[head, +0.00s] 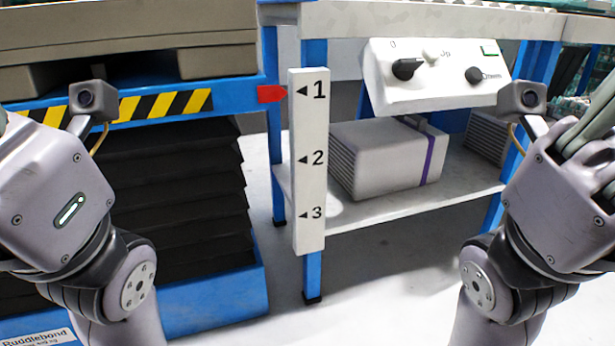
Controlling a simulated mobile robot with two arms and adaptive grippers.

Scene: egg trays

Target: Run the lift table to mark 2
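The blue lift table (232,97) stands at the left, with a yellow and black striped edge and black bellows (200,200) below. Its red pointer (271,94) is level with mark 1 on the white scale post (311,130), above marks 2 and 3. A white control panel (385,100) hangs at the upper right. It has a black knob (405,69) under a 0, a pale button (431,56), another black knob (474,76) and a green-edged window (489,49). Both grippers are at the side edges, largely cut off; the right one's grey-green fingers (594,142) show partly, apart from the panel.
A blue-legged bench (315,160) stands at the right, with a lower shelf (390,212) bearing a pale ribbed box (378,170) with a purple strip. A brown load (120,25) rests on the lift table. The floor (390,285) in front of the bench is clear.

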